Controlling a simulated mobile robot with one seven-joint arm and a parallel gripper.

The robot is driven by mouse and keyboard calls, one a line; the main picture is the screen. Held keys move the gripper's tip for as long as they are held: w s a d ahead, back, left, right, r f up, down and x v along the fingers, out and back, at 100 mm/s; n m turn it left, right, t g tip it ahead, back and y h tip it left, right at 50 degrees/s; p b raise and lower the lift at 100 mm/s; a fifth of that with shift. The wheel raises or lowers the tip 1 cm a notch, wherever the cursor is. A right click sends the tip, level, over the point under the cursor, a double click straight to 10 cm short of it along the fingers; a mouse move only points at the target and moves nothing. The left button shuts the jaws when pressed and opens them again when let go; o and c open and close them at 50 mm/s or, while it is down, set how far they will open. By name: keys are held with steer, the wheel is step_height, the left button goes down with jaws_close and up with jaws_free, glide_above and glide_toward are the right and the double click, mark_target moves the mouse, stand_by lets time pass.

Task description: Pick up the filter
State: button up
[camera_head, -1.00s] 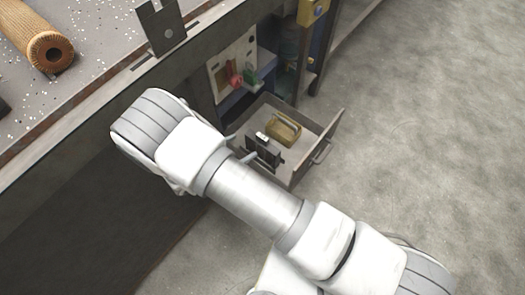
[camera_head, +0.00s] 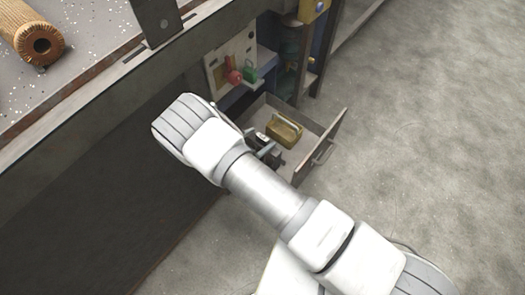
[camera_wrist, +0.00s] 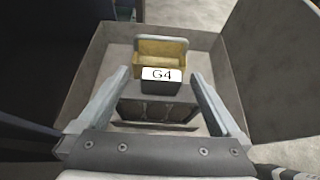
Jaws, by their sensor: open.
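A dark block with a white label reading "G4" (camera_wrist: 161,85) stands in the open drawer; I take it to be the filter. My gripper (camera_wrist: 159,74) is open, with one finger on each side of the dark block in the wrist view. I cannot tell whether the fingers touch it. In the head view, my arm partly hides the block and the gripper. A yellow-brown box with a handle (camera_head: 284,132) lies behind the block in the drawer; it also shows in the wrist view (camera_wrist: 163,52).
The drawer (camera_head: 325,137) has grey walls close around the gripper. A panel with red and green parts (camera_head: 236,70) is above it. A worktop (camera_head: 80,60) with a brown tube (camera_head: 25,32) is at upper left. Open floor (camera_head: 430,130) lies to the right.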

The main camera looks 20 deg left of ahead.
steer(key=b+x, duration=0.2)
steer(key=x, duration=0.3)
steer(key=shift+d+f, duration=0.1)
jaws_close()
stand_by(0.3)
